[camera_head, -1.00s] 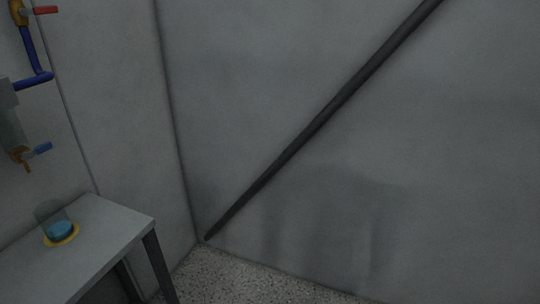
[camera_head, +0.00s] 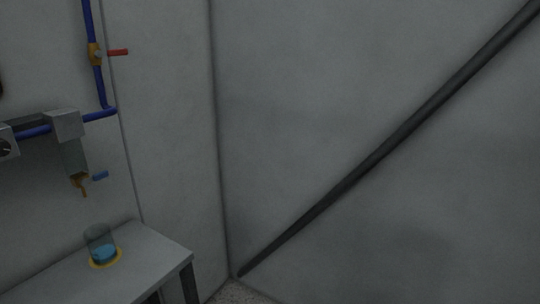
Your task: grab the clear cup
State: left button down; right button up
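The clear cup (camera_head: 99,240) stands upright on the grey table at the lower left. It is see-through, with something blue in its lower part. A yellow ring (camera_head: 105,264) shows around its base on the table top. Neither of my grippers is in view, so whether they are open or shut does not show.
The grey table (camera_head: 145,260) stands against the left wall. Blue pipes (camera_head: 89,25), a red-handled valve (camera_head: 117,52) and a grey box with a tap (camera_head: 80,181) are on the wall above it. A dark diagonal bar (camera_head: 390,143) crosses the right wall.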

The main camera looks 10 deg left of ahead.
aim_at(99, 238)
jog(key=u, duration=1.45)
jog(key=i+l+u, duration=0.15)
jog(key=l, duration=1.35)
jog(key=i+l+u, duration=0.2)
jog(key=l, duration=1.35)
jog(key=k+j, duration=0.05)
jog(key=k, duration=0.05)
